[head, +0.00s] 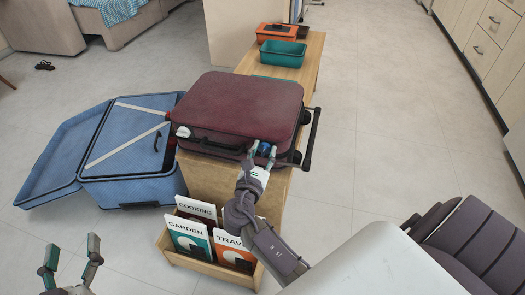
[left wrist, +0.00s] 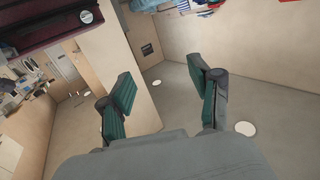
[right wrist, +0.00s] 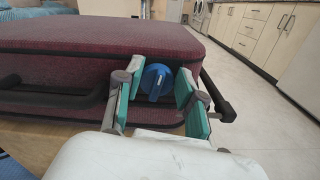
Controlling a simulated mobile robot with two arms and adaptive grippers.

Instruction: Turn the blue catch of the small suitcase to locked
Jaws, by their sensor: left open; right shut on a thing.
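The small maroon suitcase (head: 240,108) lies closed and flat on the wooden bench, its handle side facing me. Its round blue catch (right wrist: 157,82) sits on the front side, right of the black handle (right wrist: 50,98). My right gripper (head: 263,152) is at the catch; in the right wrist view its fingers (right wrist: 157,90) stand on either side of the blue knob, shut on it. The catch's lock marking cannot be read. My left gripper (head: 70,262) is open and empty, low at the left, apart from the suitcase; its fingers also show in the left wrist view (left wrist: 165,95).
A blue suitcase (head: 125,190) stands open on the floor at left. A book rack (head: 200,264) holds books below the bench (head: 310,75). Teal (head: 283,54) and orange (head: 277,31) containers sit at the bench's far end. A grey chair (head: 470,240) is at right.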

